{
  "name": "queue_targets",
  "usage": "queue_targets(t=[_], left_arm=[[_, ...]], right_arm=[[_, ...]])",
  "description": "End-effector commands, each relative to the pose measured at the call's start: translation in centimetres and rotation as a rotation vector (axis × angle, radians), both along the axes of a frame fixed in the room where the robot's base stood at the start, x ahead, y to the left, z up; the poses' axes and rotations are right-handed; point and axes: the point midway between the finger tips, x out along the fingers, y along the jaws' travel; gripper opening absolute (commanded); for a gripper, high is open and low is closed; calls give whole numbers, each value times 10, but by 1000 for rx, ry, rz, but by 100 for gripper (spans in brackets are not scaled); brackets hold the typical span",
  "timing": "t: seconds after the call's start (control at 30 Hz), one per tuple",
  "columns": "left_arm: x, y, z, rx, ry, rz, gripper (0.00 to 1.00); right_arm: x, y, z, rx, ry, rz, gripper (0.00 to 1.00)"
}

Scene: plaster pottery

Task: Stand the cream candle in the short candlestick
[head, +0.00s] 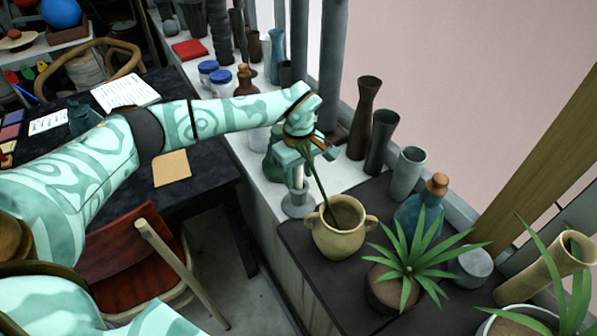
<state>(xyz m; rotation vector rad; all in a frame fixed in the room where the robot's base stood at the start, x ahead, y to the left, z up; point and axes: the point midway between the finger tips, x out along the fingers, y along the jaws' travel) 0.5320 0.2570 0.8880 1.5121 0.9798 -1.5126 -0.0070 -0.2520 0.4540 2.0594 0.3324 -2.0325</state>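The cream candle (298,177) shows as a short pale upright length below my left gripper (300,164). Its upper part is hidden by the gripper. The short candlestick (298,204) is grey and stands on the white sill, directly under the candle. The candle's lower end meets the candlestick's top in the picture, but how deep it sits cannot be told. My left gripper is over the candle from above, and its fingertips are too small and covered to show whether they press on it. My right gripper is not in view.
A two-handled tan pot (340,240) with a dark green stalk stands close to the candlestick's right. A spiky plant (408,262), a blue bottle (417,212) and several vases (381,140) crowd the right. A dark table (205,185) and red chair (130,255) are left.

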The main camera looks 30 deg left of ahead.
Motion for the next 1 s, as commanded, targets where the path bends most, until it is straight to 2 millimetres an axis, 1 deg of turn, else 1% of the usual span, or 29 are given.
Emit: queue_targets(t=[0.13,0.23,0.37,0.5,0.6,0.7,0.83,1.0], left_arm=[[0,0,6,1,-1,0,44],[1,0,21,0,-4,0,44],[1,0,55,0,-7,-1,44],[1,1,95,1,-8,0,44],[1,0,120,1,-7,0,44],[1,0,140,2,-4,1,44],[1,0,156,0,-2,1,44],[0,0,163,0,1,0,44]], right_arm=[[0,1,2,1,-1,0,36],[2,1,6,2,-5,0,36],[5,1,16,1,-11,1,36],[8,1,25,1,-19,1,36],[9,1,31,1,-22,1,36],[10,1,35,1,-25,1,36],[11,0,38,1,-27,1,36],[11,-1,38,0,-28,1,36]])
